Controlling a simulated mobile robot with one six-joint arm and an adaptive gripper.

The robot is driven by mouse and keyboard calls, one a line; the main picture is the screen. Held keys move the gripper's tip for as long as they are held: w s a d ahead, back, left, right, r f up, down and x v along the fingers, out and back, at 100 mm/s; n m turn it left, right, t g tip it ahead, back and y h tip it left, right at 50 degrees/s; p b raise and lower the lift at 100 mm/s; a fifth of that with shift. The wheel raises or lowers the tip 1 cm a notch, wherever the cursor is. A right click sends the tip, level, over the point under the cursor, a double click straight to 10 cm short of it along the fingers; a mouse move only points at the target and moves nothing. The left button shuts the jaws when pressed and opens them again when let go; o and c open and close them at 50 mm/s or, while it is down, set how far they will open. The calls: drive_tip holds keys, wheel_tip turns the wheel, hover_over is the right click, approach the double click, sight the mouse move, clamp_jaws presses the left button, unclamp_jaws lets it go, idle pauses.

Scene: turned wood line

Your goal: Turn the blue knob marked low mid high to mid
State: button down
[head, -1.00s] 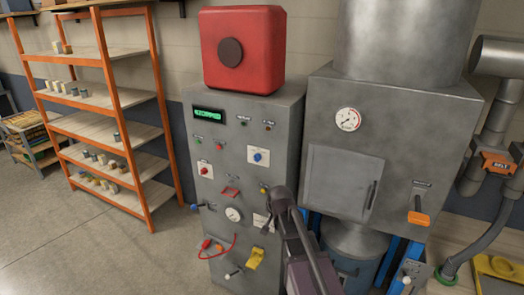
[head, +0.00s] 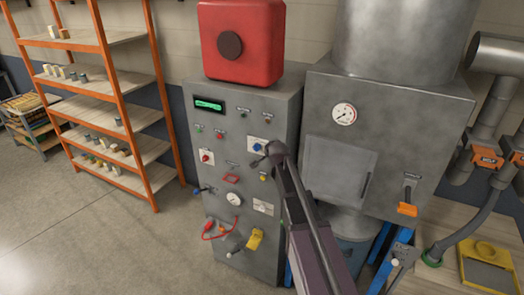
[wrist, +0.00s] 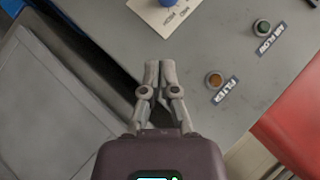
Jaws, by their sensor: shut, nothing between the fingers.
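The blue knob (head: 258,147) sits on a white plate on the upper right of the grey control panel (head: 225,128). In the wrist view the blue knob (wrist: 172,2) is cut off by the top edge, with its white plate (wrist: 160,16) around it. The plate's marks are too small to read, so the setting cannot be told. My gripper (head: 256,162) is just below the knob in the head view. In the wrist view my gripper's (wrist: 160,66) fingertips are together and empty, apart from the knob.
An amber lamp (wrist: 215,80) labelled FILTER and a green lamp (wrist: 262,27) labelled AIR FLOW are on the panel. A red box (head: 242,40) stands on top. A red knob (head: 206,157) is left of the blue one. A grey machine (head: 385,140) stands close at right.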

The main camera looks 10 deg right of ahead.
drive_tip(key=shift+w+f, duration=0.1)
drive_tip(key=shift+w, duration=0.05)
drive_tip(key=b, duration=0.6)
approach(256, 148)
drive_tip(key=w+d+f, duration=0.2)
drive_tip(key=w, duration=0.1)
drive_tip(key=w+d+f, duration=0.1)
drive_tip(key=shift+w, duration=0.35)
drive_tip(key=shift+w+a+f+b, duration=0.45)
drive_tip(key=shift+a+f+b, duration=0.25)
drive_tip(key=shift+a+b, duration=0.2)
drive_tip(key=shift+d, duration=0.1)
